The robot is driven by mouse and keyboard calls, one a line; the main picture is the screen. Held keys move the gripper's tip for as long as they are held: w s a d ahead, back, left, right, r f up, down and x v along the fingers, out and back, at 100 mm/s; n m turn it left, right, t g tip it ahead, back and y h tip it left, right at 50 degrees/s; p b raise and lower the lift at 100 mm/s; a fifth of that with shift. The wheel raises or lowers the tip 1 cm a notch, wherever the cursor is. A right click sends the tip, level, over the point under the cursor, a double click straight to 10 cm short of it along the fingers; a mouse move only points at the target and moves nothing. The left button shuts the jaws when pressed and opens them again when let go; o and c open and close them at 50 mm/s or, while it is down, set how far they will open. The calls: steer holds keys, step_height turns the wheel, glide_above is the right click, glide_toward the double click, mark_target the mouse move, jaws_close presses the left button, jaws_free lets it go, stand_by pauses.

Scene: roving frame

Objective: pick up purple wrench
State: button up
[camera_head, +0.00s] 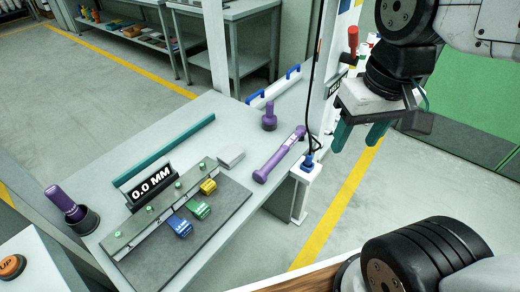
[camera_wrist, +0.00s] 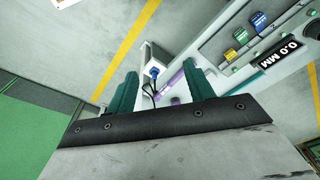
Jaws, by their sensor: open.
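The purple wrench (camera_head: 279,156) lies slanted on the right part of the light grey bench (camera_head: 150,150), its lower end near the bench's front edge. In the wrist view a purple piece that looks like the wrench (camera_wrist: 172,84) shows between my fingers, partly hidden by them. My gripper (camera_head: 358,137) has two teal fingers pointing down, spread apart and empty. It is right of the wrench, past the bench's right end and above the floor. In the wrist view my gripper (camera_wrist: 160,74) also shows open.
A purple knobbed tool (camera_head: 269,118) stands behind the wrench, and another purple tool (camera_head: 67,204) sits in a black cup at left. A white post with a blue plug (camera_head: 308,161) and hanging cable stands between wrench and gripper. Coloured blocks (camera_head: 197,209) lie on a dark mat.

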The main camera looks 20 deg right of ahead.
steer(key=w+a+f+m+y, duration=0.15)
steer(key=w+f, duration=0.25)
steer(key=w, duration=0.6)
steer(key=m+t, duration=0.1)
steer(key=m, duration=0.8)
glide_above(278, 156)
steer(key=f, duration=1.5)
steer(key=s+f, duration=0.1)
steer(key=f, duration=0.7)
steer(key=shift+d+f, duration=0.25)
steer(key=shift+n, duration=0.25)
steer(key=shift+x, duration=2.6)
steer(key=shift+d, duration=0.1)
jaws_close()
